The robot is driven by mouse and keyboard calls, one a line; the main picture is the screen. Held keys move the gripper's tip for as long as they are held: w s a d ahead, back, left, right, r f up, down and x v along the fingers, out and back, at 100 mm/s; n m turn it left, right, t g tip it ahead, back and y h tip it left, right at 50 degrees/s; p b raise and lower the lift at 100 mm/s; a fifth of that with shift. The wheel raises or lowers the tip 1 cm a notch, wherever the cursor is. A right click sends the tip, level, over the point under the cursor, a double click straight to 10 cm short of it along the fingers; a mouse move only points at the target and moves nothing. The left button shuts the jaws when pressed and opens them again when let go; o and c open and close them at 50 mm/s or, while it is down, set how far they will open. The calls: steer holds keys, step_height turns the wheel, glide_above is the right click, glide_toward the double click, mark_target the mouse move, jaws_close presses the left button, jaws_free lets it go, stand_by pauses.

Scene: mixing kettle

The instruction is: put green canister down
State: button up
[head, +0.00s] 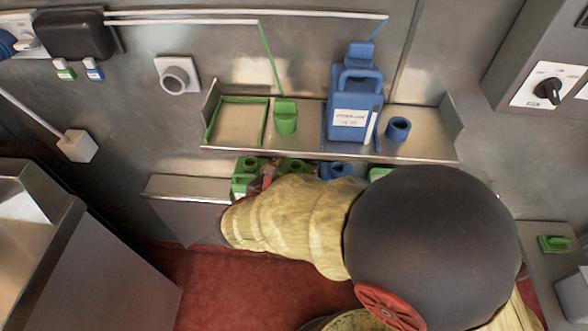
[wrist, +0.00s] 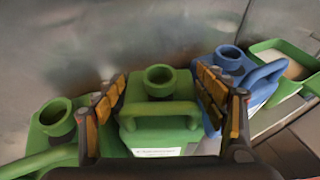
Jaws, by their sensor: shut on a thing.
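The green canister (wrist: 160,112), with a round open neck, a handle and a white label, stands upright in the middle of the wrist view. My gripper (wrist: 160,95) is shut on it, with one padded finger on each side. In the head view the canister (head: 292,165) shows only its top at the lower shelf, beside my gripper (head: 268,180). My arm and the upper shelf hide most of it. I cannot tell whether its base touches the lower shelf.
Another green canister (wrist: 52,118) is close on the left, a blue canister (wrist: 232,65) close on the right. A green-rimmed tray (wrist: 290,50) lies beyond the blue one. The upper shelf (head: 330,153) overhangs, holding an empty green frame (head: 207,120), a blue jug (head: 352,92) and cups.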

steer(key=shift+f, duration=0.15)
steer(key=o, duration=1.3)
steer(key=shift+s+a+r, duration=0.1)
steer(key=shift+s+r, duration=0.05)
steer(key=shift+r, duration=0.15)
steer(key=p+v, duration=0.3)
steer(key=v, duration=0.8)
steer(key=shift+s+a+p, duration=0.2)
steer(key=shift+s+p, duration=0.05)
steer(key=shift+p, duration=0.1)
